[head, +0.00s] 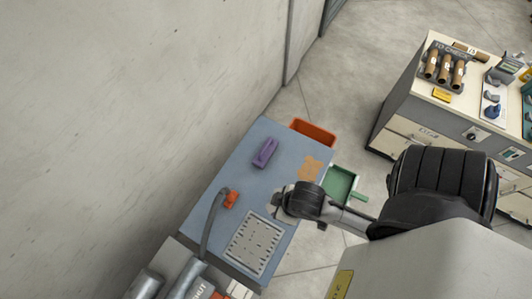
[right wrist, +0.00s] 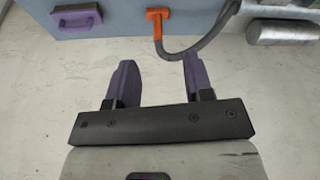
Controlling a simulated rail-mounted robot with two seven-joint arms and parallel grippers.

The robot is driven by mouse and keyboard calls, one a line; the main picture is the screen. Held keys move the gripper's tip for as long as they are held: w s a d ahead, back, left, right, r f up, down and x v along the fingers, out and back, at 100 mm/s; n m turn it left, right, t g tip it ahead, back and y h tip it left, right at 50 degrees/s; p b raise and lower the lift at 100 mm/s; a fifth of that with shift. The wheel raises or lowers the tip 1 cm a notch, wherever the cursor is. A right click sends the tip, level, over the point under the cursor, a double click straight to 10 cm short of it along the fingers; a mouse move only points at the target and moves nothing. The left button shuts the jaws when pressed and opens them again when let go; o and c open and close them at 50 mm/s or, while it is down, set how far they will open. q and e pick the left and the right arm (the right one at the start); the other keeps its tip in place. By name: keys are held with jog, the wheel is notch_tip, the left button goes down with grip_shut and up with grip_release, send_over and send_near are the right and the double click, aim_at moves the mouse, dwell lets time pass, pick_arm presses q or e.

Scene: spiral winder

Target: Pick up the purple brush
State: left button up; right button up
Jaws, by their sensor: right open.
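The purple brush (head: 265,153) lies on the blue-grey table top (head: 215,180) toward its far left edge in the head view. It also shows at the top left of the right wrist view (right wrist: 77,19), with a raised handle. My right arm reaches in from the right in the head view and ends over the table's right side. My right gripper (right wrist: 158,80) has its two purple-grey fingers spread apart with nothing between them. The brush is apart from the fingers, up and to the left in the right wrist view. My left gripper is in neither view.
An orange nozzle (head: 231,199) with a grey hose (head: 211,222) lies near a perforated plate (head: 255,243). An orange bin (head: 313,131) and green tray (head: 340,183) adjoin the table. A wall (head: 130,100) stands left; a drawer cabinet (head: 412,120) stands right.

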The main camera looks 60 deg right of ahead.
jog(key=w+d+r+n+t+h+b, duration=0.1)
jog(key=w+d+r+n+t+b, duration=0.15)
jog(key=w, duration=0.55)
jog(key=w+d+r+n+t+h+b, duration=0.1)
jog(key=w+r+n+t+b, duration=0.2)
jog(key=w, duration=0.4)
jog(key=w+d+r+n+t+h+b, duration=0.15)
jog(key=w+b, duration=0.25)
jog(key=w, duration=0.4)
jog(key=m+g+y+b, duration=0.3)
jog(key=m+g, duration=0.5)
jog(key=m, duration=1.9)
send_over(266, 147)
jog(key=s, duration=0.1)
jog(key=s+x, duration=0.2)
jog(key=x, duration=0.7)
jog(key=s+f+x, duration=0.1)
jog(key=s+x, duration=0.1)
jog(key=x, duration=0.7)
jog(key=s+a+x, duration=0.1)
jog(key=s+x, duration=0.1)
jog(key=x, duration=0.7)
jog(key=shift+s+f, duration=0.1)
jog(key=shift+f, duration=0.15)
jog(key=shift+x, duration=2.85)
jog(key=shift+d+f, duration=0.2)
jog(key=shift+f, duration=0.2)
